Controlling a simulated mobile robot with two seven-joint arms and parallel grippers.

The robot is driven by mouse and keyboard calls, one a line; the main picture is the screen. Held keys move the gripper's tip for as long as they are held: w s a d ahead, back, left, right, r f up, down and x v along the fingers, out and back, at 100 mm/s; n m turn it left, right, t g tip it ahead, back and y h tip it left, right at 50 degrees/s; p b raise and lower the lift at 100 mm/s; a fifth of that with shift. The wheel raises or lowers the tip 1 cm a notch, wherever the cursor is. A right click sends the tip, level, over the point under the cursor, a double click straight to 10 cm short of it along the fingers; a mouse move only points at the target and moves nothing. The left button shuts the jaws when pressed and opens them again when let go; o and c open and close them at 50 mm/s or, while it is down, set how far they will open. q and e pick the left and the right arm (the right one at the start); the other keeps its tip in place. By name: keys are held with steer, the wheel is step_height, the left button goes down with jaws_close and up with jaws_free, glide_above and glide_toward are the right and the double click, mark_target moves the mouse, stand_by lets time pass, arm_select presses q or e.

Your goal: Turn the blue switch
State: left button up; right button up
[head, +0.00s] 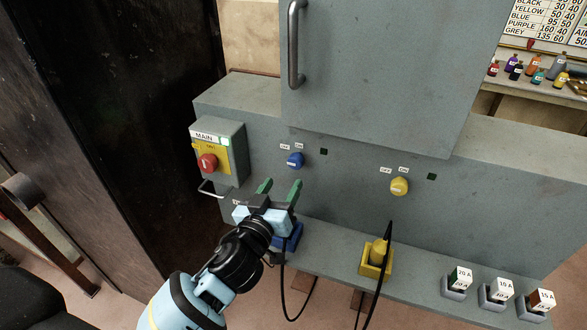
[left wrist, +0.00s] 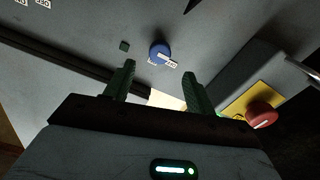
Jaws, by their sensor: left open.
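The blue switch (head: 295,160) is a round knob on the front of the grey cabinet, with small OFF and ON labels above it in the head view. In the left wrist view the blue switch (left wrist: 160,52) shows beyond the fingertips, roughly between them. My left gripper (head: 280,186) has green fingers, is open and empty, and sits just below and in front of the switch. In the left wrist view the left gripper (left wrist: 160,75) shows its two fingers spread apart, with a gap to the knob. My right gripper is not in view.
A yellow switch (head: 399,187) is to the right. A main box (head: 218,151) with a red knob is to the left. Below are a blue socket (head: 290,238), a yellow socket (head: 375,260) with a plug, and black cables. Labelled blocks (head: 497,291) stand on the ledge at right.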

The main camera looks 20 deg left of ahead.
mark_target(294, 165)
arm_select(q)
steer(key=w, duration=0.5)
steer(key=shift+w+d, duration=0.1)
steer(key=shift+w, duration=0.85)
steer(key=shift+c, duration=0.4)
steer(key=c, duration=0.9)
